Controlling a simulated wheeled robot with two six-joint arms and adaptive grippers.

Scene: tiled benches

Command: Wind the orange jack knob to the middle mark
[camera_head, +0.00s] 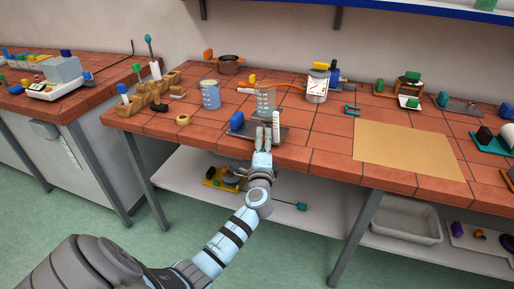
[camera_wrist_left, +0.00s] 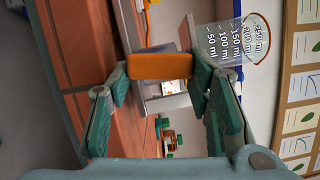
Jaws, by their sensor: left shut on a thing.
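The orange jack knob (camera_wrist_left: 160,66) shows in the left wrist view as a rounded block between my fingertips. My left gripper (camera_wrist_left: 160,74) is shut on it, with one green-padded finger at each side. In the head view my left gripper (camera_head: 262,141) reaches the front of a grey jack-like stand (camera_head: 265,104) on the tiled bench. The knob is hidden behind the fingers there. A small white upright scale (camera_head: 276,125) stands just right of the fingers. Its marks are too small to read. My right gripper is not in view.
A tan mat (camera_head: 408,149) leaves clear room at right.

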